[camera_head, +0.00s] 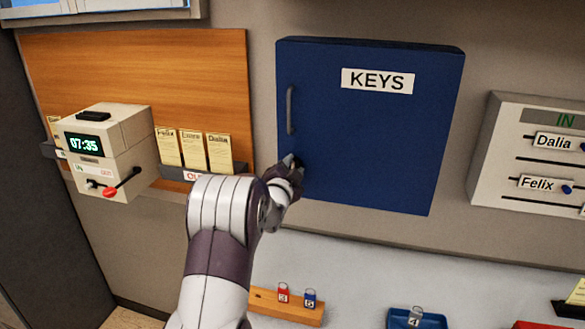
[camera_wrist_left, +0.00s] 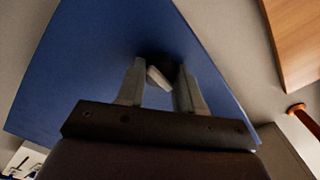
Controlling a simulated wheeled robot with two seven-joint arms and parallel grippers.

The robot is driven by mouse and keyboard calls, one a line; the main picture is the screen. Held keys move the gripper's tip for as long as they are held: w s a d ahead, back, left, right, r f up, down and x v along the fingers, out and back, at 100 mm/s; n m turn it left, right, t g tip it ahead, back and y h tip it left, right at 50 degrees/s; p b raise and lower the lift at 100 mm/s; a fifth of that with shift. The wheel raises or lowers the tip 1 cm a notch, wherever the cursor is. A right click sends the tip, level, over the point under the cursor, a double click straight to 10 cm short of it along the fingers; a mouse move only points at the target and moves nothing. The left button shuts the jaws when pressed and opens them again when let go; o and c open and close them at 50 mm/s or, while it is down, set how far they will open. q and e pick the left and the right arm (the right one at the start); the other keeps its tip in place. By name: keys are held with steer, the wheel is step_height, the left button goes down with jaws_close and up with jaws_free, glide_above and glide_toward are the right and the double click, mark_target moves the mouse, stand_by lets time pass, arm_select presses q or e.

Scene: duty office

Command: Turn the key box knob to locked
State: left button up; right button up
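The blue key box (camera_head: 370,130) hangs on the wall with its door closed, a "KEYS" label and a grey vertical handle (camera_head: 290,110) at its left. My left gripper (camera_head: 292,165) is at the door's lower left and covers most of the knob in the head view. In the left wrist view the knob (camera_wrist_left: 158,77) shows as a dark round base with a pale, tilted bar. The two fingers of my left gripper (camera_wrist_left: 161,88) stand apart on either side of the bar, with gaps visible. Any lock marking is hidden. My right gripper is not in view.
A time clock (camera_head: 108,145) and a card rack (camera_head: 195,174) are left of the gripper. A board with name sliders (camera_head: 540,150) is at the right. Below, a wooden block (camera_head: 285,306) with tags and a blue tray (camera_head: 400,318) stand on the counter.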

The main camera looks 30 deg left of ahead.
arm_select(q)
steer(key=shift+c, duration=0.3)
steer(key=n+b, duration=0.6)
steer(key=n, duration=0.5)
steer(key=shift+r+n, duration=0.15)
steer(key=shift+n, duration=0.25)
steer(key=n, duration=0.5)
steer(key=shift+a+n, duration=0.1)
steer(key=shift+n, duration=0.3)
steer(key=shift+r+n, duration=0.1)
steer(key=shift+n, duration=0.2)
steer(key=o, duration=1)
steer(key=shift+o, duration=0.2)
